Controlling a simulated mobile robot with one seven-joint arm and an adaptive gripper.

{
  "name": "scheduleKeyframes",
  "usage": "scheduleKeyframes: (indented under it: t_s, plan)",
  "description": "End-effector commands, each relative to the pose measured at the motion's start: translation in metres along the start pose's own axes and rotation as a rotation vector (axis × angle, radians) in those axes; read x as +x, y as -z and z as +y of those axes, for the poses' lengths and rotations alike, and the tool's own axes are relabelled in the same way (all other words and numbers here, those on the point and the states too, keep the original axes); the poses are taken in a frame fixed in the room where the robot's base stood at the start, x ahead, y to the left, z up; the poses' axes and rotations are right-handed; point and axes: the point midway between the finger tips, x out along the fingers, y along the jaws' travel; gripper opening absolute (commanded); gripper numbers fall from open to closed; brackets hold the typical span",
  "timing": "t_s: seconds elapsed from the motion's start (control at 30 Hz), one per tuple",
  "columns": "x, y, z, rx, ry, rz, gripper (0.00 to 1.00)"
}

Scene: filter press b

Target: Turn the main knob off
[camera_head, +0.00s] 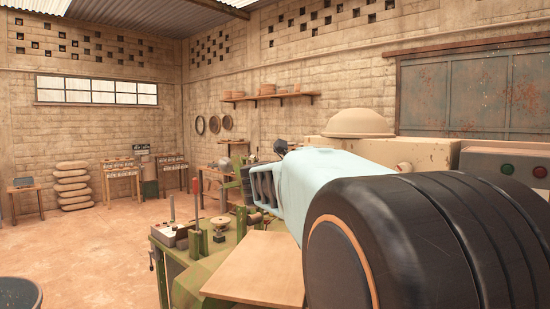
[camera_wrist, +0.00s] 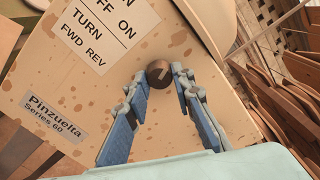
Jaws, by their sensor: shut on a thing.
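In the wrist view a round brown knob (camera_wrist: 159,73) with a light mark on its face sits on a beige, stained panel (camera_wrist: 60,75). My gripper (camera_wrist: 160,76) has its two blue-grey fingers on either side of the knob, with the tips closed against it. A white label (camera_wrist: 100,32) beside the knob reads "OFF ON", "TURN" and "FWD REV", partly cut off by the frame's top edge. In the head view my arm covers much of the right side, and I cannot make out the knob there.
In the head view a green workbench (camera_head: 180,265) with a wooden board (camera_head: 255,268) stands below my arm. The floor (camera_head: 90,255) at left is open.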

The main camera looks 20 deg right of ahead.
Motion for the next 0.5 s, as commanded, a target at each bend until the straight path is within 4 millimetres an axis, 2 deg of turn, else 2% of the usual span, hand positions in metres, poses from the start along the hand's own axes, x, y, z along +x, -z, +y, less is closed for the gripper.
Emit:
scheduleKeyframes:
  t_s: [0.3,0.5]
  plan:
    - [-0.0002,-0.0019,-0.0035,-0.26,0.0,-0.001,0.0]
    - [0.0001,-0.0013,-0.0031,-0.37,0.001,0.0,0.0]
